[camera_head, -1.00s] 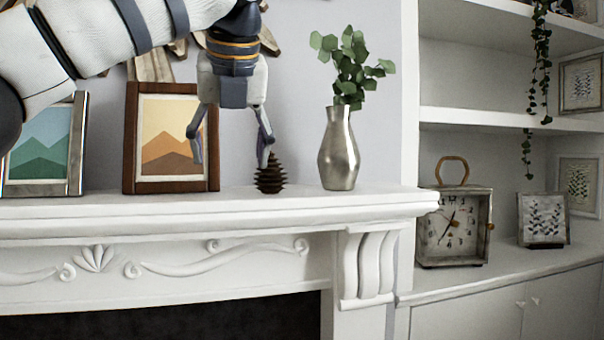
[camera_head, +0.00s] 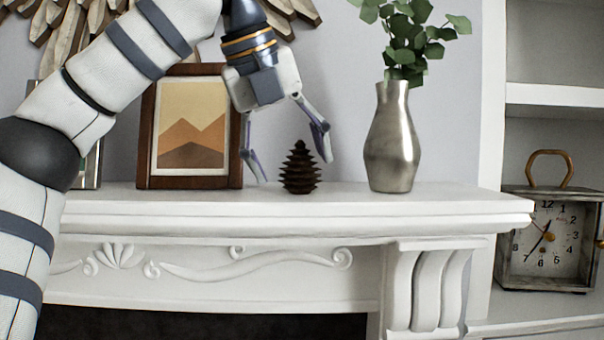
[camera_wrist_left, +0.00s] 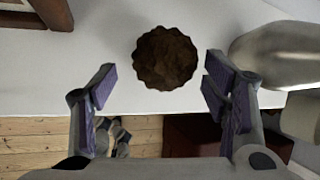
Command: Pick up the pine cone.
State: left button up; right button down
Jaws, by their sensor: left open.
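The brown pine cone (camera_head: 300,168) stands upright on the white mantelpiece (camera_head: 340,200), between the framed mountain picture and the silver vase. In the left wrist view the pine cone (camera_wrist_left: 166,58) is seen from above, ahead of the fingertips and roughly midway between them. My left gripper (camera_head: 288,168) is open and tilted, with its fingers spread on either side of the pine cone in the head view. It also shows in the left wrist view (camera_wrist_left: 160,88), with nothing between its fingers. My right gripper is not in view.
A silver vase (camera_head: 392,140) with green leaves stands close to the right of the pine cone. A wood-framed picture (camera_head: 147,130) stands to the left. The mantel's front edge is near; floorboards (camera_wrist_left: 40,145) show below. A clock (camera_head: 550,240) sits on a lower shelf.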

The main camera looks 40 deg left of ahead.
pick_arm(q)
jog(key=shift+w+a+f, duration=0.1)
jog(key=shift+w+f, duration=0.7)
jog(key=shift+w, duration=0.15)
jog(key=shift+s+r, duration=0.1)
jog(key=shift+s, duration=0.15)
jog(key=shift+c, duration=0.3)
jog(key=shift+s, duration=0.1)
jog(key=c, duration=0.9)
